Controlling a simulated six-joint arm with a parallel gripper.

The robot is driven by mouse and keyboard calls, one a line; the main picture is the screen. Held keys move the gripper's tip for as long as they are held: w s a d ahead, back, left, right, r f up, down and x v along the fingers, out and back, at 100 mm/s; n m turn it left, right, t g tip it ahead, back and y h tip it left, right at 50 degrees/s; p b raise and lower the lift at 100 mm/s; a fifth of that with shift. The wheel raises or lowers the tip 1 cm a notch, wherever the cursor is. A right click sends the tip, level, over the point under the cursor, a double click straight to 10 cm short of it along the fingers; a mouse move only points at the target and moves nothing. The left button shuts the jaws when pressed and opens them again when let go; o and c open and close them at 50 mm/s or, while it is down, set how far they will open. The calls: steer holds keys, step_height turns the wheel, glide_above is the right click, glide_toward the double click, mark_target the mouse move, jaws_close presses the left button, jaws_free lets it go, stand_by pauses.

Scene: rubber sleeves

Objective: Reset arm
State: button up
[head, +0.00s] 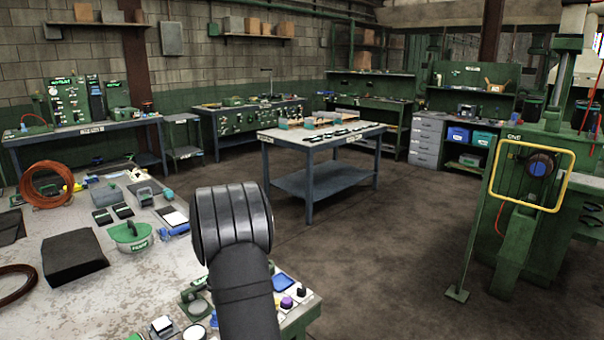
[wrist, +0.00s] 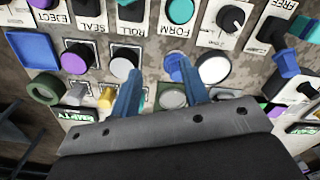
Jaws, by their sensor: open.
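My gripper (wrist: 157,72) shows in the wrist view with its two blue fingers spread apart and nothing between them. It is over a control panel (wrist: 150,45) of buttons and knobs. The right fingertip overlaps a blue button (wrist: 172,61), beside a white button (wrist: 213,70). The left fingertip is just below another white button (wrist: 122,67). I cannot tell whether the fingers touch the panel. In the head view my dark arm fills the lower middle and the gripper is hidden. Part of the panel (head: 296,293) shows to its right.
A blue-grey table (head: 330,180) stands mid-room. A green machine (head: 520,220) with a yellow frame is at right. Open floor (head: 390,270) lies between.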

steer(key=d+r, duration=0.1)
steer(key=d, duration=0.1)
steer(key=d+r, duration=0.2)
steer(key=d, duration=0.1)
steer(key=s+d+r, duration=0.1)
steer(key=d, duration=0.1)
steer(key=shift+d+r, duration=0.3)
steer(key=s+a+f+m, duration=0.2)
steer(key=a+m, duration=0.1)
steer(key=a, duration=2.4)
steer(key=shift+s+a+m, duration=0.15)
steer(key=shift+a+m, duration=0.2)
steer(key=shift+m, duration=0.05)
